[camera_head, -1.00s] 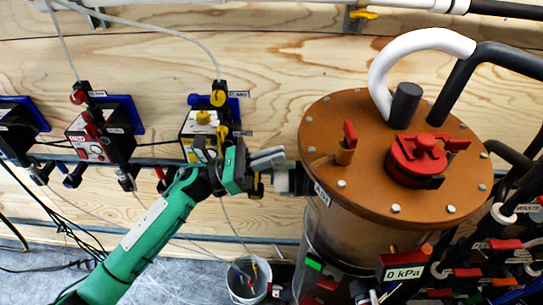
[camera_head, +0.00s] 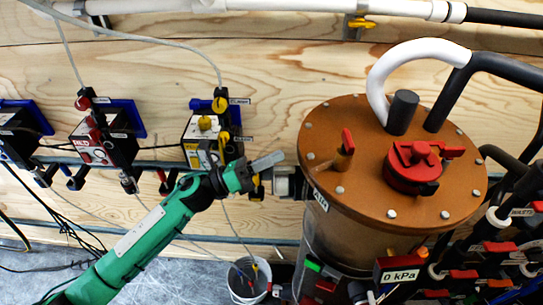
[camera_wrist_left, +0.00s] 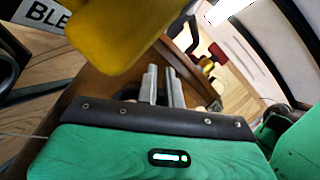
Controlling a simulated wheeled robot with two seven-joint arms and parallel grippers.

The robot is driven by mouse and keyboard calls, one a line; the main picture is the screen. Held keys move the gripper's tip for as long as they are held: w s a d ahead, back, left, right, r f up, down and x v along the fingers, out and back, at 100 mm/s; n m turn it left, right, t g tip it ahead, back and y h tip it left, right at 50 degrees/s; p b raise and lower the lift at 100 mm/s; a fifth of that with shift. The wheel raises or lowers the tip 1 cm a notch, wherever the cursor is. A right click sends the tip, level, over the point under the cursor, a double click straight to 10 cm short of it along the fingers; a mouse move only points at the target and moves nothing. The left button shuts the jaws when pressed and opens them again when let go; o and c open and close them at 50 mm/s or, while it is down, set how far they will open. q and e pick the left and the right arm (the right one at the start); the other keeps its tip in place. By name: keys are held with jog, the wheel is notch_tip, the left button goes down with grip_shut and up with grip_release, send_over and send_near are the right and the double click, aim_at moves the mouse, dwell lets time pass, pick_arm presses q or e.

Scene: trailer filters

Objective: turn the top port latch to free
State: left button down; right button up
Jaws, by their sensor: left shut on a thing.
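The filter unit nearest my left gripper is a white and yellow box (camera_head: 196,138) on the wooden wall, with yellow knobs and latch parts (camera_head: 219,103) on its upper right. I cannot tell for certain which part is the top port latch. My left gripper (camera_head: 267,160) is right of and below this box, its grey fingers pointing right toward the brown-lidded tank (camera_head: 330,180). In the left wrist view the two fingers (camera_wrist_left: 162,86) are close together. What lies between them cannot be made out. A yellow part (camera_wrist_left: 105,35) looms large close to that camera. My right gripper is out of view.
A red and white filter unit (camera_head: 92,140) and a darker unit hang further left. A grey side fitting (camera_head: 287,182) of the tank is close to the fingers. A bucket (camera_head: 246,284) stands below. Thin hoses and black cables hang around the arm.

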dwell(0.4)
pick_arm(q)
jog(key=c, duration=1.5)
grip_release()
jog(key=shift+c, duration=0.2)
jog(key=shift+a+f, duration=0.2)
jog(key=shift+a, duration=0.05)
jog(key=b+v, duration=0.6)
jog(key=v, duration=0.7)
jog(key=shift+s, duration=0.15)
